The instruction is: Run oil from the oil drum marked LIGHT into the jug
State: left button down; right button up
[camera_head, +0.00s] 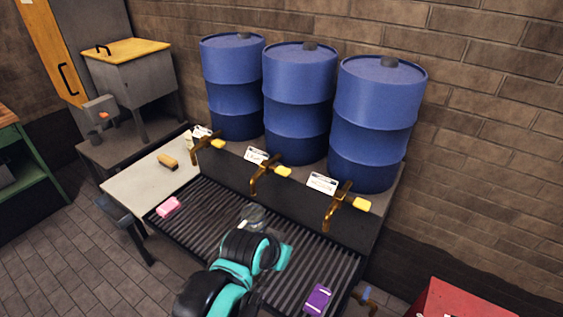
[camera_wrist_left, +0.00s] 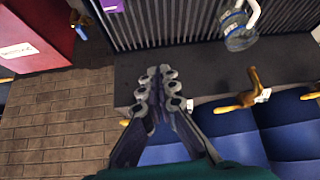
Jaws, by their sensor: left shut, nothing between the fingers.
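Three blue drums stand in a row: left (camera_head: 233,88), middle (camera_head: 298,105) and right (camera_head: 376,125). Each has a brass tap with a yellow handle below it: left (camera_head: 203,143), middle (camera_head: 262,180), right (camera_head: 336,205). Their white labels are too small to read. The clear jug (camera_head: 252,213) stands on the slatted tray (camera_head: 190,228) near the middle tap, partly behind my left arm. It also shows in the left wrist view (camera_wrist_left: 238,28). My left gripper (camera_wrist_left: 161,72) is shut and empty, in front of the black panel. Its fingers are hidden in the head view. My right gripper is out of view.
A pink block (camera_head: 168,206) and a purple item (camera_head: 318,298) lie on the tray. A tan brush-like item (camera_head: 168,161) lies on the pale side table (camera_head: 135,185). A red cabinet (camera_head: 460,300) stands at lower right, a grey bin with a yellow lid (camera_head: 128,80) at back left.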

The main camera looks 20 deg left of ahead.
pick_arm(q)
jog(key=w+a+r+t+p, duration=0.1)
jog(key=w+a+r+p, duration=0.5)
jog(key=w, duration=0.4)
jog(key=w+a+r+m+h+p, duration=0.1)
jog(key=w+a+r+p, duration=0.5)
jog(key=w+a+r, duration=0.1)
jog(key=w+a, duration=0.1)
jog(key=w, duration=0.1)
jog(key=shift+w+a+r+t, duration=0.15)
jog(key=shift+w+t, duration=0.2)
jog(key=shift+t, duration=0.05)
jog(key=b, duration=0.1)
send_over(286, 168)
jog(key=s, duration=0.4)
notch_tip(286, 168, down, 7)
jog(key=shift+w+a+f+b, duration=0.1)
jog(key=shift+w+f+b, duration=0.1)
jog(key=shift+f, duration=0.5)
jog(key=shift+w+a+f+b, duration=0.1)
jog(key=shift+f+b, duration=0.05)
jog(key=shift+f, duration=0.5)
jog(key=shift+w+f+b, duration=0.15)
jog(key=shift+f+b, duration=0.05)
jog(key=shift+f, duration=0.5)
